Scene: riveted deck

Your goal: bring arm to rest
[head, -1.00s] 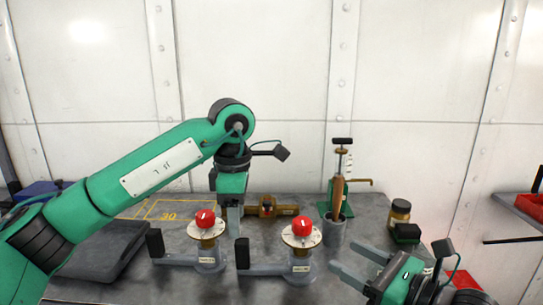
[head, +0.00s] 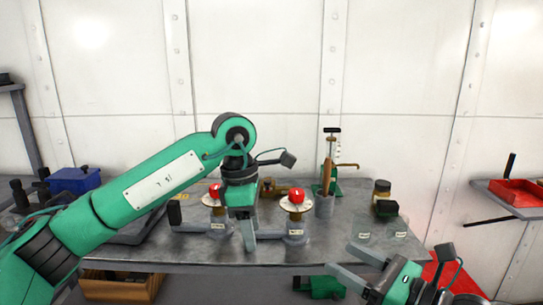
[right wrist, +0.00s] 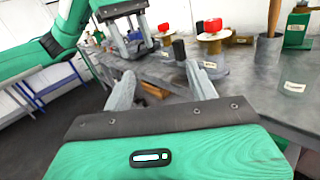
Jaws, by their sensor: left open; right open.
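My left arm (head: 150,190) reaches in from the left in the head view. Its gripper (head: 248,240) points down, open and empty, in front of the bench between two valves with red knobs. The left valve's knob (head: 214,191) and the right valve's knob (head: 297,196) both show. My right gripper (head: 352,266) is low at the right, open and empty, in front of the bench's near edge. In the right wrist view the right gripper's fingers (right wrist: 163,85) stand apart with nothing between them. My left gripper (right wrist: 130,42) shows there at the top.
The grey bench (head: 345,225) carries a green hand pump (head: 329,175), a grey cup (head: 324,206) and a brown jar (head: 381,190). A wooden box (head: 122,286) lies below its front left. A red tray (head: 517,194) sits on a shelf at the right. A blue box (head: 74,180) stands at the left.

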